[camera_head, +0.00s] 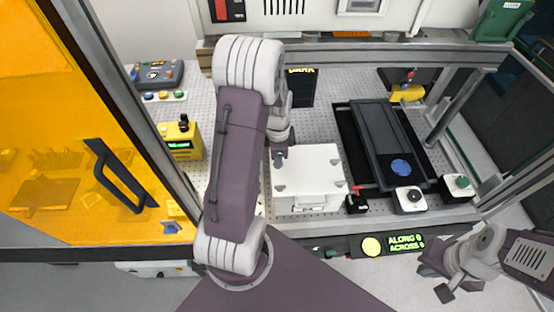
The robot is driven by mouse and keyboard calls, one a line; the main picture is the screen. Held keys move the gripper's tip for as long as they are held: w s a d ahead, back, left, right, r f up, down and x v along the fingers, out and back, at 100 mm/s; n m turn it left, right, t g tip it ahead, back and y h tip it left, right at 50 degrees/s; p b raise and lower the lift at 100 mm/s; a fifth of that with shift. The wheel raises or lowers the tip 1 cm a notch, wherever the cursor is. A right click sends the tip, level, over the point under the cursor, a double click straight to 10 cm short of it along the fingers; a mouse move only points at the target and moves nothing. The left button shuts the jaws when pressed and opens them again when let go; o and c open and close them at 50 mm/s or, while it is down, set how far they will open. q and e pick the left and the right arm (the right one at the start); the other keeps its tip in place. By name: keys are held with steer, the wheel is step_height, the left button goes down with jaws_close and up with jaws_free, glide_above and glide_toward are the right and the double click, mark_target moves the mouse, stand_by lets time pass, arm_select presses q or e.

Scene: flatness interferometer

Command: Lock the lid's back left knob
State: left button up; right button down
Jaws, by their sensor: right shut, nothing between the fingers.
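The white lid (312,172) sits on a box on the perforated bench, right of my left forearm. Small grey knobs show near its corners, at the front left (280,188), front right (340,184) and back right (335,161). My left gripper (280,158) points down at the lid's back left corner. It covers the back left knob there, so I cannot see that knob's position or whether the fingers hold it. My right gripper (434,281) is shut and empty at the lower right, outside the bench's front edge, well away from the lid.
An orange door panel (60,120) with a black handle (118,172) stands open at left. A yellow meter (183,142) and control box (157,74) lie behind it. Right of the lid are a dark rail stage (383,135), button boxes (410,199) and frame posts (455,108). A lit display (405,244) fronts the bench.

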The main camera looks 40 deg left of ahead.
arm_select(q)
steer(key=shift+o, duration=1.4)
steer(key=shift+w+d, duration=0.1)
step_height(320, 180, up, 9)
steer(key=b, duration=0.2)
